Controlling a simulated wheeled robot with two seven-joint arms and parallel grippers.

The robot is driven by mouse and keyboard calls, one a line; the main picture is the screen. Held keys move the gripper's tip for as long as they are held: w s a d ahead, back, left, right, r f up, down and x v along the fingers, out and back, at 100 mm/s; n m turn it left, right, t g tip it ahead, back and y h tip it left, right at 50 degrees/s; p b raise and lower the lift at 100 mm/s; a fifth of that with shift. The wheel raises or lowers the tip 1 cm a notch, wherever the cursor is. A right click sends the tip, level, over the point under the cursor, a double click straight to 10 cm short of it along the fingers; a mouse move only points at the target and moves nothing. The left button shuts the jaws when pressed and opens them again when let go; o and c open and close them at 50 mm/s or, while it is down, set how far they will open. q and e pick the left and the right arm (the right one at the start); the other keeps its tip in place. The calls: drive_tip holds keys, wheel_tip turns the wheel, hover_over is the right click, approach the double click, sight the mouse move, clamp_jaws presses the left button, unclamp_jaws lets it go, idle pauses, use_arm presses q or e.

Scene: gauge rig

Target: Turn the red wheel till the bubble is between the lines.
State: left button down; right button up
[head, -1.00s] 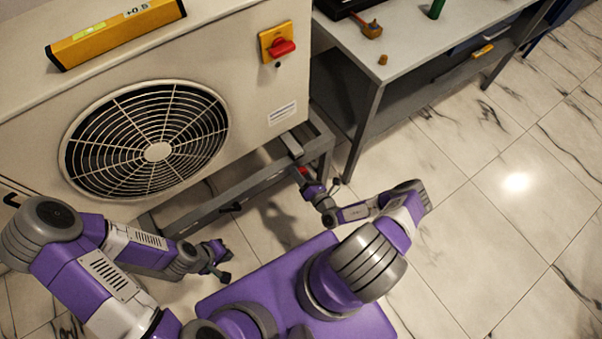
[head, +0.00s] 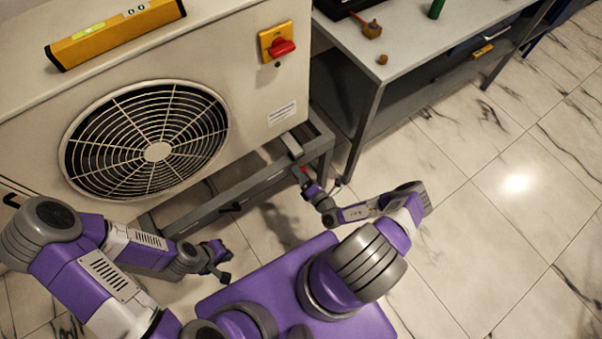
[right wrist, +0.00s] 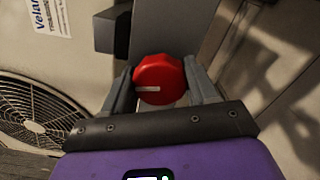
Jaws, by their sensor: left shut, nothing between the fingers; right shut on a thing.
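The red wheel (right wrist: 158,72) is a ribbed knob with a pale mark, seen large in the right wrist view. My right gripper (right wrist: 160,88) is shut on it, one finger on each side. In the head view only a bit of red shows at my right gripper (head: 304,174), under the corner of the metal frame. The yellow spirit level (head: 120,38) lies on top of the cream unit. Its display (head: 136,10) seems to read 0.0. Its vial (head: 92,30) is too small to tell where the bubble is against the lines. My left gripper (head: 220,272) is shut and empty, low at the left.
The cream unit (head: 240,110) with a round fan grille (head: 155,152) stands on a metal frame (head: 250,182). A red switch (head: 281,47) is on its front. A grey workbench (head: 400,45) with small items stands at the right. The tiled floor at right is clear.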

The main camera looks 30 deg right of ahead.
drive_tip(key=o, duration=1)
drive_tip(key=shift+o, duration=0.2)
drive_tip(key=s+p, duration=0.2)
drive_tip(key=s, duration=0.5)
drive_tip(key=shift+s+d, duration=0.3)
